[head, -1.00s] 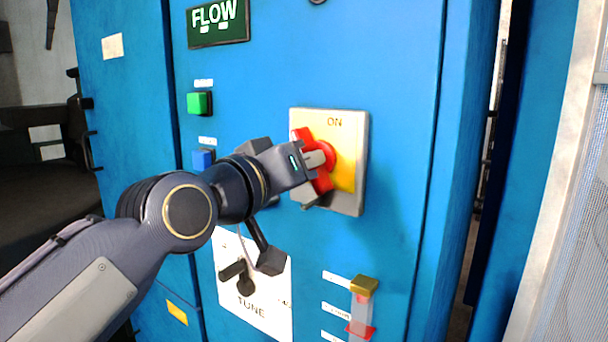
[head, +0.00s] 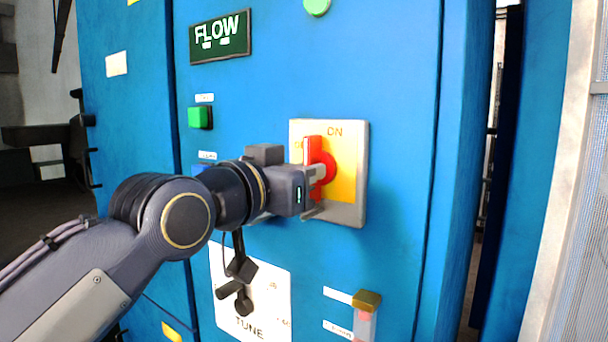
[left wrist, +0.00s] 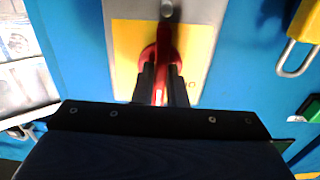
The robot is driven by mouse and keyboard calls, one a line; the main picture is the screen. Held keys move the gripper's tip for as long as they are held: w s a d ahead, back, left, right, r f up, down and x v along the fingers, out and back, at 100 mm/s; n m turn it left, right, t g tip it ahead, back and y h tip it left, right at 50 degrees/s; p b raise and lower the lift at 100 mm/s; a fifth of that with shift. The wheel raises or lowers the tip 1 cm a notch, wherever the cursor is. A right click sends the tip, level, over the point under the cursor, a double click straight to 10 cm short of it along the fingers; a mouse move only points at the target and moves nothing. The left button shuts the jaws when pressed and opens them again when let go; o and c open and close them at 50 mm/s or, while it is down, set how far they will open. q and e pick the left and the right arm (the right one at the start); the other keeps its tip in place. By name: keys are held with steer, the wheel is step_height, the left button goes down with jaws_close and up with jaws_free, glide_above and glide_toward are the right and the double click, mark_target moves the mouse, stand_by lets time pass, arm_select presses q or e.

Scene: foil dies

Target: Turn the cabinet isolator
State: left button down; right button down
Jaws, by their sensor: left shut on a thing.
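The cabinet isolator is a red rotary handle (head: 314,148) on a yellow plate (head: 345,175) with a grey surround, set in the blue cabinet front. The plate reads "ON" at its top. The handle stands about upright in the head view. My left gripper (head: 316,185) comes in from the left and is shut on the handle. In the left wrist view, both dark fingers (left wrist: 161,85) flank the red handle (left wrist: 163,45) on the yellow plate (left wrist: 198,45). The fingers hide part of the handle. My right gripper is not in view.
A green button (head: 199,117) and a FLOW sign (head: 220,36) are up left. A TUNE panel (head: 265,310) with a dark knob lies below my arm. A brass-topped indicator (head: 366,301) is below right. A padlock (left wrist: 306,35) shows in the left wrist view.

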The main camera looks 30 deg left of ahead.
arm_select(q)
steer(key=c, duration=1.5)
jaws_free()
steer(key=shift+o, duration=0.2)
steer(key=s+b, duration=0.1)
steer(key=s, duration=0.7)
steer(key=shift+a, duration=0.3)
steer(key=shift+w, duration=0.1)
step_height(320, 180, down, 18)
steer(key=w+f+n+g+h+p, duration=0.1)
steer(key=g+p, duration=0.3)
steer(key=g, duration=0.2)
steer(key=s+d+f+n+g+p, duration=0.1)
steer(key=s+d+f+g, duration=0.1)
steer(key=f, duration=0.7)
steer(key=s+d+f+g+h+p, duration=0.1)
steer(key=s+d+f+g, duration=0.2)
steer(key=s+f, duration=0.4)
step_height(320, 180, down, 2)
steer(key=shift+n+g+h, duration=0.3)
steer(key=shift+n+g, duration=0.1)
steer(key=shift+g, duration=0.3)
